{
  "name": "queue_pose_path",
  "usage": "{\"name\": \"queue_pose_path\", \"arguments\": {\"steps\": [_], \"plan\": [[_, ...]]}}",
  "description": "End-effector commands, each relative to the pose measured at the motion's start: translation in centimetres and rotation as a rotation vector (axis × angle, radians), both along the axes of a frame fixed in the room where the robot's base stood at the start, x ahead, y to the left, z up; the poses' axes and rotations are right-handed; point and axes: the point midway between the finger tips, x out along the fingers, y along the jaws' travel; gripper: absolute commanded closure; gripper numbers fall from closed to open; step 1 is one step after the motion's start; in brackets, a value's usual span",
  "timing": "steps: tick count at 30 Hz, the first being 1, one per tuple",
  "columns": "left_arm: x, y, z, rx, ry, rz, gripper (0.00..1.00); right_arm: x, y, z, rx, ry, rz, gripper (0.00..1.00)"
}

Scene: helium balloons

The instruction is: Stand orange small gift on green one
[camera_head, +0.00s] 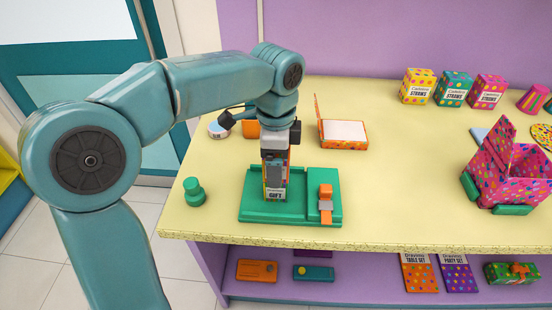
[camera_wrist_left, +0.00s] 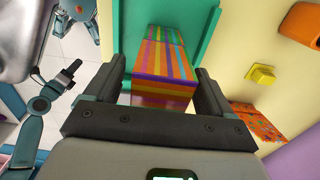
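An upright gift box (camera_head: 275,193) with a "GIFT" label and colourful stripes stands over the green tray (camera_head: 253,212). My left gripper (camera_head: 275,172) points down around its upper part, and one finger hides the middle of it. In the left wrist view, striped packaging (camera_wrist_left: 162,60) in orange, purple, yellow and green lies between the fingertips (camera_wrist_left: 160,68), with a narrow gap beside the left finger. A second striped section (camera_wrist_left: 165,36) shows beyond it. I cannot tell whether these are two stacked gifts.
An orange tape dispenser (camera_head: 326,199) stands on the tray's right side. A green stamp-like object (camera_head: 194,192) is left of the tray. An open orange box (camera_head: 343,133) lies behind. A pink dotted box (camera_head: 510,170) stands at right. The table between them is clear.

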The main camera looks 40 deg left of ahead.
Motion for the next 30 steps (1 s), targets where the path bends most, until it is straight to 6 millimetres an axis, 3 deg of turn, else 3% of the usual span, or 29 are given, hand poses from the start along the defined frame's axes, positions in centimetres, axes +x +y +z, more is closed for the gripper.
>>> {"name": "queue_pose_path", "arguments": {"steps": [6, 10, 21, 25, 30], "plan": [[0.0, 0.0, 0.1, 0.0, 0.0, 0.0, 0.17, 0.0, 0.0, 0.1, 0.0, 0.0, 0.0, 0.57], [0.1, 0.0, 1.2, -0.001, -0.003, 0.0, 0.17, 0.0, 0.0, 0.4, 0.0, 0.0, 0.0, 0.57], [0.1, 0.0, 9.5, 0.0, -0.004, 0.0, 0.17, 0.0, 0.0, 2.3, 0.0, 0.0, 0.0, 0.57], [0.1, 0.0, 11.4, 0.0, -0.002, 0.0, 0.17, 0.0, 0.0, 2.7, 0.0, 0.0, 0.0, 0.57], [0.0, 0.0, 12.3, 0.001, -0.001, -0.001, 0.17, 0.0, 0.0, 2.9, 0.0, 0.0, 0.0, 0.57]]}}
